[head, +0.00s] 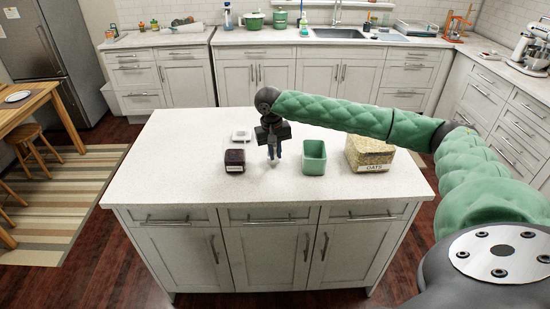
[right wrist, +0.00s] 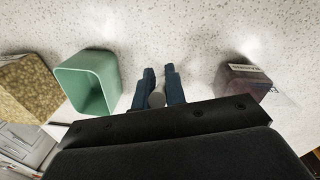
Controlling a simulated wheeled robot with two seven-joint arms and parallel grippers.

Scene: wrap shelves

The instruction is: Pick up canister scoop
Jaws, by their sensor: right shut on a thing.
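My right gripper (head: 273,152) points down over the island counter, between a dark labelled canister and an open green container. In the right wrist view its two blue fingers (right wrist: 160,76) are close around a small grey rounded thing (right wrist: 156,99), which I take to be the canister scoop. Most of the scoop is hidden by the fingers and gripper body. The dark canister (head: 235,161) stands left of the gripper; it also shows in the right wrist view (right wrist: 238,84). My left gripper is not in view.
The green container (head: 314,158) is right of the gripper, with a clear oats canister (head: 369,153) beyond it. A flat white square piece (head: 241,135) lies behind the dark canister. The island counter's (head: 165,165) left and front are clear.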

